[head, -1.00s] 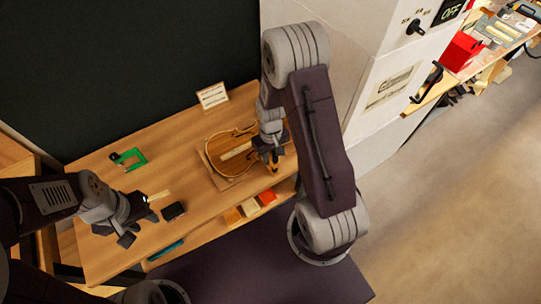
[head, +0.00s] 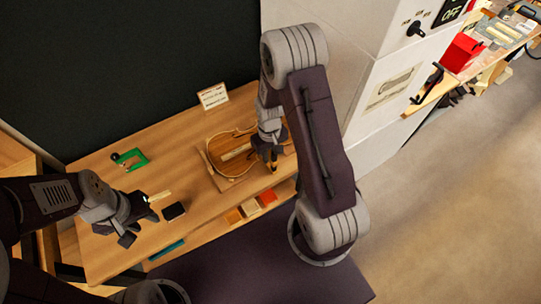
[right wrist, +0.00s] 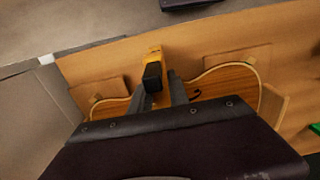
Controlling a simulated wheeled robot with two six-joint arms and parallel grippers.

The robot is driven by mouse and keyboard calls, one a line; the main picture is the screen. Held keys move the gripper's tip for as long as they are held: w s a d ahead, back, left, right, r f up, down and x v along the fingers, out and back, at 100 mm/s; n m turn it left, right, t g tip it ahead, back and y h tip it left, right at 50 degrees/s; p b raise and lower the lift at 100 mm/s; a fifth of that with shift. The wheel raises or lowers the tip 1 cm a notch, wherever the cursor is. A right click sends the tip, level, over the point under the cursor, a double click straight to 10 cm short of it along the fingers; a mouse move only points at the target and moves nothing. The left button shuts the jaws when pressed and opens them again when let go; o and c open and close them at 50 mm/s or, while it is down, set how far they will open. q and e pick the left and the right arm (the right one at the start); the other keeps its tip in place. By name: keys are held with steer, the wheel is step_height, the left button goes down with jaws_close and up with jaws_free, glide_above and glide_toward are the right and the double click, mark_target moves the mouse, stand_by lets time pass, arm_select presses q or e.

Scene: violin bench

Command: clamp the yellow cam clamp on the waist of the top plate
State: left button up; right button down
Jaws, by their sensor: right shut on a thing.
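The violin top plate (head: 240,141) lies on a wooden board at the middle right of the bench; it also shows in the right wrist view (right wrist: 228,80). My right gripper (head: 272,163) is at the plate's near right side. It is shut on the yellow cam clamp (right wrist: 155,53), which has a black part and stands at the inward curve of the plate's edge, the waist. My gripper hides much of the clamp, so I cannot tell whether its jaws press on the plate. My left gripper (head: 141,226) is open and empty over the left of the bench.
A green clamp (head: 131,160) lies at the back left. A dark block (head: 173,211) and a pale stick (head: 160,196) are near my left gripper. A small sign (head: 213,96) stands at the back. Coloured blocks (head: 249,208) sit below the bench's front edge.

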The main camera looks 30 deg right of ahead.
steer(key=shift+w+a, duration=0.2)
steer(key=shift+w, duration=2.1)
steer(key=c, duration=1.2)
jaws_free()
steer(key=shift+o, duration=0.2)
step_height(320, 180, up, 9)
steer(key=shift+r, duration=0.1)
